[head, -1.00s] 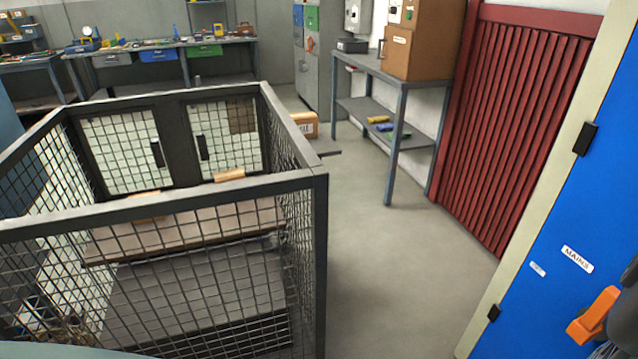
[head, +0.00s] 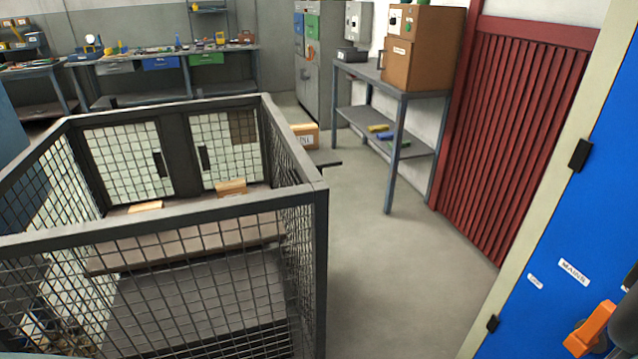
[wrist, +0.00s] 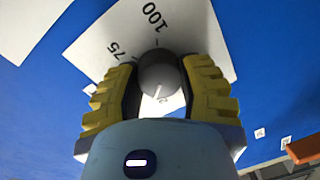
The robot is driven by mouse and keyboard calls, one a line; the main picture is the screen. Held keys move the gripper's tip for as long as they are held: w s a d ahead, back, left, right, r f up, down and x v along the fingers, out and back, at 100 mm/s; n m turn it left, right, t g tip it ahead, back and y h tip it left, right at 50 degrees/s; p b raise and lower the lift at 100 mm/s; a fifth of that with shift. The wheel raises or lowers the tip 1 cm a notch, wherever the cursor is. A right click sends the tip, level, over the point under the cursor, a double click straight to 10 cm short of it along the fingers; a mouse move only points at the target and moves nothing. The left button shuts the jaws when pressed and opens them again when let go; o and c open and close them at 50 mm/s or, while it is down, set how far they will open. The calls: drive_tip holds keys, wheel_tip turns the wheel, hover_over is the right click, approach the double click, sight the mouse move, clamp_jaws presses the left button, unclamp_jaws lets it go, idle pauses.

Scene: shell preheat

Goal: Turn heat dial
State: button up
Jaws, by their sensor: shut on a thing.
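The heat dial (wrist: 157,72) is a dark grey round knob with a white pointer line, in the middle of the wrist view. It sits on a white scale plate (wrist: 195,28) marked 75 and 100, with another mark partly hidden below the knob. My gripper (wrist: 160,85) has its yellow-padded fingers closed on both sides of the dial. The pointer line points down in the wrist view, away from the 100 mark. In the head view the dial is not visible; the blue panel (head: 560,300) with a MAINS label is at the right edge.
An orange handle (head: 590,328) sticks out of the blue panel at the lower right; an orange part also shows in the wrist view (wrist: 305,150). A mesh cage (head: 322,260) stands at left. A red slatted shutter (head: 510,130) is beside the panel. Grey floor between is clear.

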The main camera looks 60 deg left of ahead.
drive_tip(key=m, duration=0.1)
drive_tip(key=m+p, duration=0.2)
drive_tip(key=shift+r+y, duration=0.25)
drive_tip(key=shift+y, duration=0.05)
drive_tip(key=shift+a+m+p, duration=0.1)
drive_tip(key=shift+m+p, duration=0.65)
drive_tip(key=shift+m, duration=0.45)
drive_tip(key=shift+m+p, duration=0.5)
drive_tip(key=shift+m, duration=0.3)
drive_tip(key=shift+f, duration=0.15)
drive_tip(key=o, duration=1.2)
